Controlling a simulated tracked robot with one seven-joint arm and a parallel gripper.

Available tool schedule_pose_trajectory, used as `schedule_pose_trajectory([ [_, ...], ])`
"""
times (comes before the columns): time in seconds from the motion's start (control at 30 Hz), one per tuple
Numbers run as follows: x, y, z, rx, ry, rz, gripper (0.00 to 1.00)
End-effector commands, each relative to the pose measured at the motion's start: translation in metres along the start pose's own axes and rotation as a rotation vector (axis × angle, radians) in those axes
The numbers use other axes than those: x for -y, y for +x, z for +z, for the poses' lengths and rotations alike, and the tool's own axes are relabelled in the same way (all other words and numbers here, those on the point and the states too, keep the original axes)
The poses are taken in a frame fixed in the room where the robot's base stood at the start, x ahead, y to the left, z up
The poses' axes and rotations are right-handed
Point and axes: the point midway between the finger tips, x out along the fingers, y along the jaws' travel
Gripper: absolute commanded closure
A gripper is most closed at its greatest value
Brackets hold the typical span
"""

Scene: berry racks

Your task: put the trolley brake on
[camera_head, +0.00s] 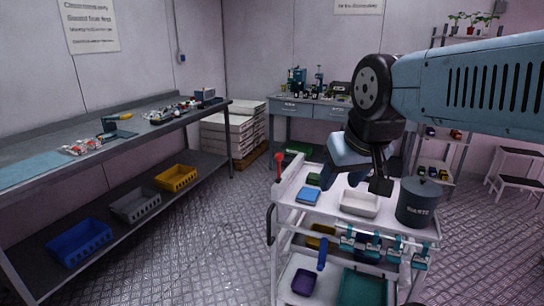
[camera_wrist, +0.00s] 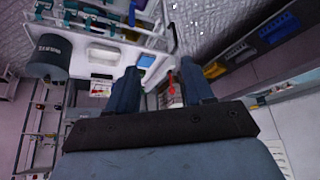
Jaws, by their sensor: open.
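The white trolley (camera_head: 283,209) stands in front of me in the head view. A red-knobbed lever (camera_head: 279,159) stands upright at its back left corner; I take it for the brake. In the wrist view the red knob (camera_wrist: 172,91) shows between the fingers, beyond them and nearer the right one. My gripper (camera_head: 353,180) is above the trolley top, right of the lever and apart from it. Its blue fingers (camera_wrist: 161,92) are open with nothing held. The lever's lower end is hard to make out.
On the trolley are a dark waste bin (camera_head: 416,203), a white tray (camera_head: 360,203) and a blue box (camera_head: 308,196). Teal clips (camera_head: 375,245) hang along its front. A long bench (camera_head: 90,158) with crates below stands left. The floor between is clear.

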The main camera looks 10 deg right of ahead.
Motion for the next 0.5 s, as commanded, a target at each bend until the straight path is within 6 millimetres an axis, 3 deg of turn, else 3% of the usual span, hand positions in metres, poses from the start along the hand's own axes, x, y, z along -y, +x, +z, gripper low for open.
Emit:
schedule_pose_trajectory([
  [0.17, -0.009, 0.018, -0.025, -0.046, 0.008, 0.007, 0.4],
  [0.5, -0.026, 0.095, -0.118, -0.27, 0.013, 0.03, 0.4],
])
